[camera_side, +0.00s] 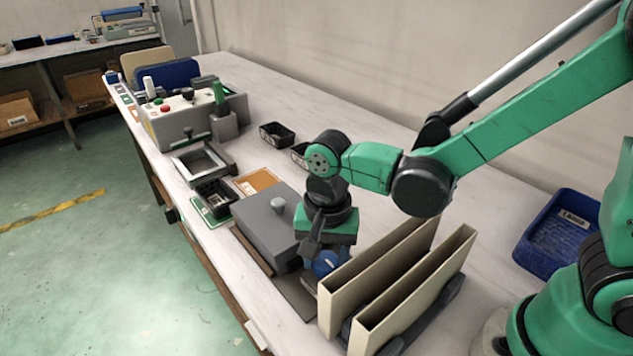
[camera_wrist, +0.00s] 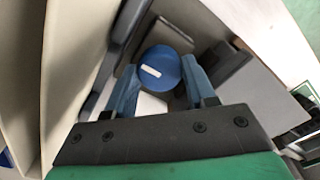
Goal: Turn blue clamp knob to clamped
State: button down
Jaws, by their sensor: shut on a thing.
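The blue clamp knob (camera_wrist: 160,62) is round, with a short white mark on its top, slightly tilted in the wrist view. It also shows in the side view (camera_side: 326,264), partly covered by my gripper. My gripper (camera_wrist: 158,76) has its two blue fingers on either side of the knob and is shut on it. In the side view my gripper (camera_side: 325,254) points down at the knob, left of the cream panels. The parts under the knob are mostly hidden.
Two upright cream panels (camera_side: 395,275) stand close on the right of my gripper. A grey box with a round knob (camera_side: 275,225) is close on the left. A blue bin (camera_side: 555,237) lies at the right. A control box (camera_side: 180,120) stands farther back.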

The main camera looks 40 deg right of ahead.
aim_at(326, 260)
jog(key=c, duration=0.6)
grip_release()
jog(key=shift+r, duration=2.85)
jog(key=d+r+n+t, duration=0.1)
jog(key=d+n+t, duration=0.1)
jog(key=d+n, duration=0.1)
jog(key=d+r+n+t, duration=0.1)
jog(key=d+n+t, duration=0.1)
jog(key=d+n, duration=0.1)
jog(key=s+d+r+n+t, duration=0.1)
jog(key=d+n+t, duration=0.2)
jog(key=d, duration=0.1)
jog(key=shift+d+r, duration=0.25)
jog(key=shift+r, duration=0.15)
